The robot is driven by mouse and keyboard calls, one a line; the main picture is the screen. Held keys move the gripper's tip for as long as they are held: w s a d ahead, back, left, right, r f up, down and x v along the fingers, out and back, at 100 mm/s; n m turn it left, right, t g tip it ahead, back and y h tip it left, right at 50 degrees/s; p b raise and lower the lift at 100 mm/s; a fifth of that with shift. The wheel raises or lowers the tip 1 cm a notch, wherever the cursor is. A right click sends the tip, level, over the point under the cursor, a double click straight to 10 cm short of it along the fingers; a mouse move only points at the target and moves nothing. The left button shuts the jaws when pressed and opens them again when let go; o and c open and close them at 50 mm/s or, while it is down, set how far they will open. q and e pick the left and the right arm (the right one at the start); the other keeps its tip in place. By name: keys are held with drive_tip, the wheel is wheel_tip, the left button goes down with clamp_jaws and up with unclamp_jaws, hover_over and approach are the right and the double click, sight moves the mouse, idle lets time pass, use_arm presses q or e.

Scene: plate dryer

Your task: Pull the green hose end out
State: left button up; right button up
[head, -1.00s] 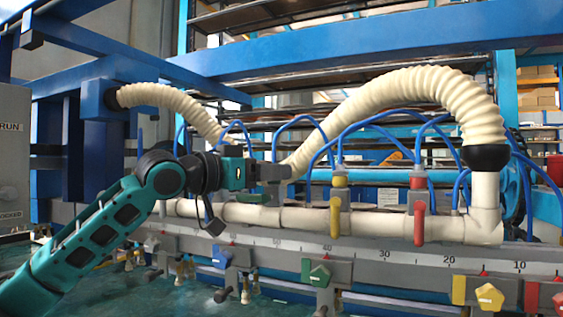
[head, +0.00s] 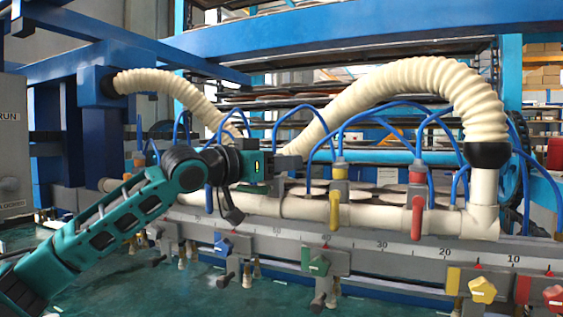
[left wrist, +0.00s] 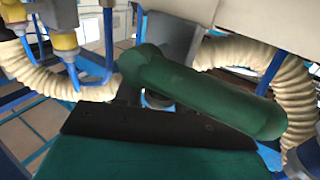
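My left gripper (head: 280,165) reaches the gray valve on the white pipe (head: 385,217), left of the yellow valve (head: 335,208). The green valve lever (left wrist: 205,95) lies large and close across the left wrist view, in front of a dark gripper part (left wrist: 150,128). The green hose end itself is hidden behind my gripper in the head view, and I cannot make it out in the left wrist view. The finger gap is hidden, so I cannot tell whether the gripper holds anything. My right gripper is not in view.
A red valve (head: 417,208) stands further right on the pipe, with blue hoses (head: 345,125) looping overhead. A large ribbed cream hose (head: 420,85) arches behind. A lower gray rail (head: 400,250) carries several colored knobs. A blue beam (head: 330,40) crosses above.

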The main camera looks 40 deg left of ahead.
use_arm(q)
clamp_jaws()
